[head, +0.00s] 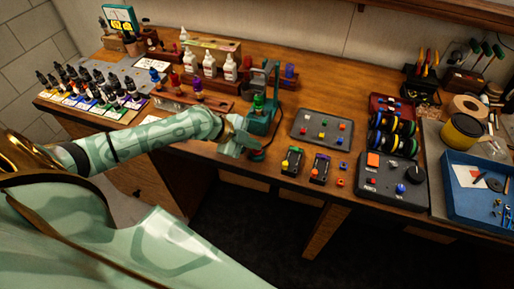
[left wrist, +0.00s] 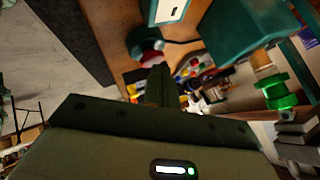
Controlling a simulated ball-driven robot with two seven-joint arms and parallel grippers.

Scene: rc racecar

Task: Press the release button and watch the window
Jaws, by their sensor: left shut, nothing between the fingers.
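A teal stand (head: 273,97) rises from the bench near the middle of the head view, with a green-capped bottle or knob (head: 258,103) at its front. My left gripper (head: 257,144) is shut and empty, low beside the front of this stand. The green part also shows there (left wrist: 280,95).
A grey tray with coloured knobs (head: 322,130) and two small black boxes (head: 320,169) lie right of the stand. A dark control box (head: 390,182) with an orange square sits further right. Dropper bottles (head: 95,85) crowd the left. The bench's front edge is close below my gripper.

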